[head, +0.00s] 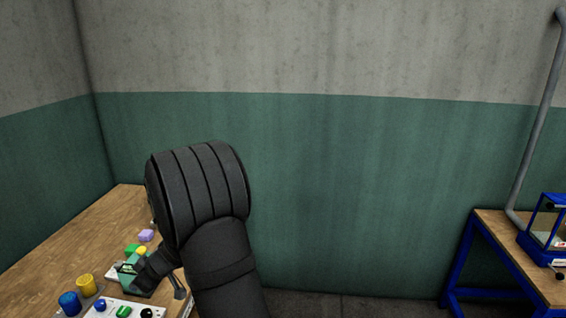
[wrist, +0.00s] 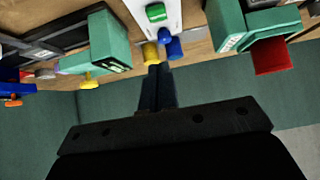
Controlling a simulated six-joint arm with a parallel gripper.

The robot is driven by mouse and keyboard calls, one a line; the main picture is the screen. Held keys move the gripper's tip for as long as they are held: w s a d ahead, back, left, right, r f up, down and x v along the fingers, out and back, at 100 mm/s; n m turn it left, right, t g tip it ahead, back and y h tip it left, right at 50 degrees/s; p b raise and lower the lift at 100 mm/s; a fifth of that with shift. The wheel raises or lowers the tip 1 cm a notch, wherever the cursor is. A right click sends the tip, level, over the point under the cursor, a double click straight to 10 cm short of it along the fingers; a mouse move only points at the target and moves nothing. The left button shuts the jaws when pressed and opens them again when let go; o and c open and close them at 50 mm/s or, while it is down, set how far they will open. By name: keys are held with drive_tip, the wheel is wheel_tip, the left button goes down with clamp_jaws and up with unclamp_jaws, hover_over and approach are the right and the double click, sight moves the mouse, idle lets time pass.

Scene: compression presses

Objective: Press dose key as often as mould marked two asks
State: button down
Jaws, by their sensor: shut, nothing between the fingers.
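In the wrist view my gripper (wrist: 158,68) is shut and empty. Its tips appear just below a yellow round piece (wrist: 150,53) and a blue one (wrist: 171,48); I cannot tell whether they touch. Beyond these is a white panel (wrist: 140,8) with a green key (wrist: 156,12). In the head view a white panel (head: 108,312) at the bottom edge carries a blue knob (head: 100,305), a green key (head: 124,311) and a black knob (head: 146,313). No label is readable, so I cannot tell which key is the dose key. No mould marked two can be made out.
The wooden bench (head: 110,210) also holds yellow (head: 86,284) and blue (head: 69,303) cylinders and a purple block (head: 146,236). The wrist view shows green machine housings (wrist: 108,42) and a red box (wrist: 271,57). A blue-framed table (head: 495,222) stands far right.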

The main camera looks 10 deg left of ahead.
drive_tip(key=shift+d+r, duration=0.1)
drive_tip(key=shift+r, duration=0.5)
hover_over(120, 309)
drive_tip(key=d, duration=0.3)
wheel_tip(120, 309, down, 7)
drive_tip(key=shift+s+a+f, duration=0.1)
drive_tip(key=shift+f, duration=0.05)
wheel_tip(120, 309, down, 2)
drive_tip(key=shift+f, duration=0.9)
